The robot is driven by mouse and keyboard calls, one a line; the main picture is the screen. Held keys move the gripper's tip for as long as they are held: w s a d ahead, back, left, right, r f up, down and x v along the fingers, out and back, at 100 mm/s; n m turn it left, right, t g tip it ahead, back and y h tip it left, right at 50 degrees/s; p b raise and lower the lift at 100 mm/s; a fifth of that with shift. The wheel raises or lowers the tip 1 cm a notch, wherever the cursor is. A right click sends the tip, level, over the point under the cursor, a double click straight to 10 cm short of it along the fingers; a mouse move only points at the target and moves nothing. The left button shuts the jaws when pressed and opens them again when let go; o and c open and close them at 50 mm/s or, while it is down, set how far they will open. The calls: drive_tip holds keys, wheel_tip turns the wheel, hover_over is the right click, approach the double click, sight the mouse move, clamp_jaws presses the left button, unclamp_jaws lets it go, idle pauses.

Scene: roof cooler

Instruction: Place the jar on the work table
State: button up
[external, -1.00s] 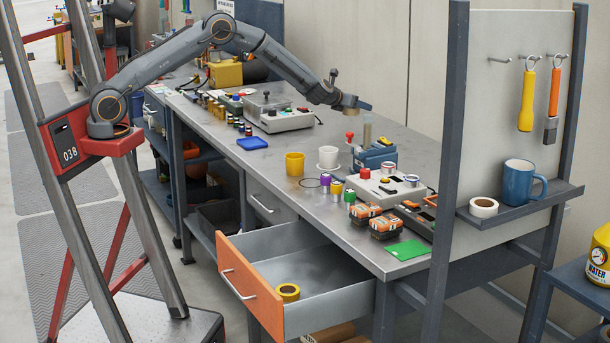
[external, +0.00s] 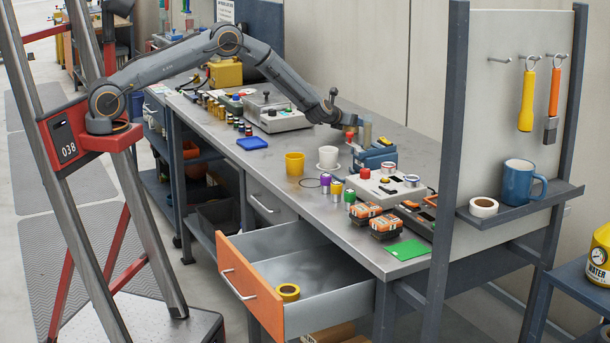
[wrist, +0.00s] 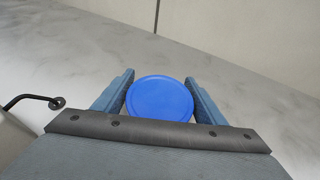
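The jar (external: 367,135) stands upright on the work table (external: 225,130), behind a small blue device. It looks clear and pale in the external view, with its lower part hidden. In the wrist view its round blue lid (wrist: 160,98) lies between the two blue fingers of my gripper (wrist: 160,88). The fingers sit close along both sides of the lid; I cannot tell whether they press on the jar. In the external view my gripper (external: 356,123) is down at the top of the jar.
The blue device (external: 376,158) with a red knob stands just in front of the jar. A white cup (external: 328,157) and yellow cup (external: 294,164) are to the left. A red-buttoned control box (external: 375,186) is nearer. An open drawer (external: 345,287) juts out in front.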

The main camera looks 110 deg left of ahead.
drive_tip(key=shift+o, duration=1.3)
drive_tip(key=shift+r, duration=0.1)
drive_tip(key=shift+d+r, duration=0.15)
drive_tip(key=b+v, duration=0.2)
drive_tip(key=v, duration=0.9)
drive_tip(key=shift+s+d+r, duration=0.1)
drive_tip(key=shift+s+d, duration=0.1)
drive_tip(key=shift+d, duration=0.1)
